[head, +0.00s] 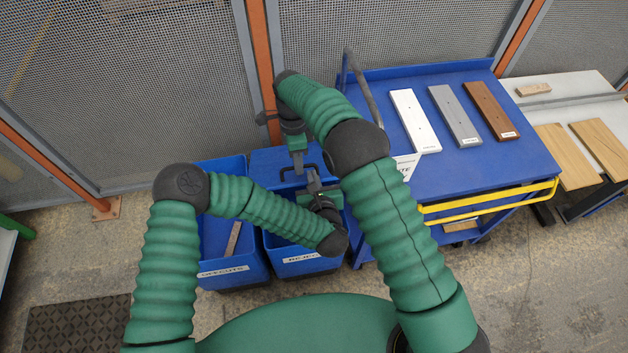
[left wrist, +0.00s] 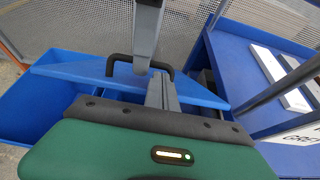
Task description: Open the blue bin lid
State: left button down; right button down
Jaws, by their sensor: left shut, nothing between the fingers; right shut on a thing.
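The blue lid (head: 267,162) with a black bar handle (head: 284,177) is at the back of the blue bin labelled REJECT (head: 300,262). In the left wrist view the lid (left wrist: 75,70) and handle (left wrist: 112,62) also show. My right gripper (head: 298,166) points down from above and is shut on the handle. My left gripper (head: 313,181) is shut and empty, in front of the handle; its fingers (left wrist: 162,92) show low in the left wrist view. My left arm hides part of the bin, and I cannot tell exactly how far the lid is tilted.
An open blue bin labelled OFFCUTS (head: 228,272) stands to the left with a strip of wood (head: 233,238) inside. A blue cart (head: 400,85) with white, grey and brown boards stands close on the right. A mesh fence (head: 130,80) runs behind.

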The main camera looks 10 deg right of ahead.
jog(key=shift+w+d+f, duration=0.1)
jog(key=shift+w, duration=0.2)
pick_arm(q)
jog(key=shift+w+r, duration=0.85)
jog(key=shift+r, duration=0.1)
jog(key=shift+w+f, duration=0.15)
jog(key=shift+w, duration=0.05)
pick_arm(e)
jog(key=c, duration=1.5)
grip_release()
jog(key=shift+w+f, duration=0.15)
pick_arm(q)
jog(key=shift+a, duration=0.15)
pick_arm(e)
jog(key=shift+a, duration=0.2)
